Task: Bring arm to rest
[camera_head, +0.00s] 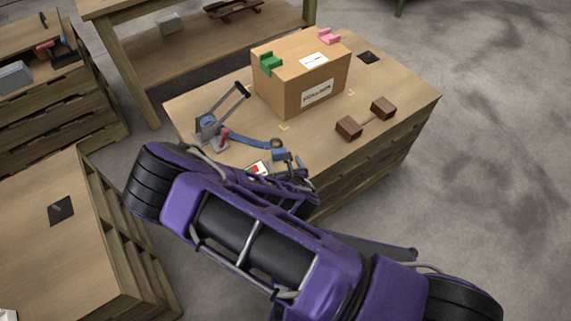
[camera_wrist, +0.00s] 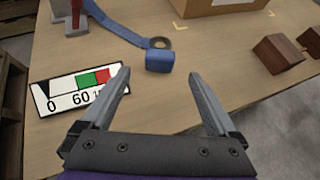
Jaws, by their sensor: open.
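My purple arm reaches from the bottom right of the head view toward the near edge of the wooden table (camera_head: 210,100). My gripper (camera_wrist: 158,80) is open in the wrist view, its two grey fingers apart with nothing between them but table top beyond. In the head view the gripper (camera_head: 290,160) is small and partly hidden by my own arm. A card with 0, 60 and green and red blocks (camera_wrist: 78,90) lies just left of the left finger; it also shows in the head view (camera_head: 258,168). A blue block (camera_wrist: 160,60) lies ahead of the fingers.
A cardboard box (camera_head: 285,85) with green and pink clips stands on the table. A grey lever device (camera_head: 212,125) with a blue strap is at left. Two joined brown blocks (camera_head: 349,128) lie at right. Other wooden benches (camera_head: 40,200) stand left and behind.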

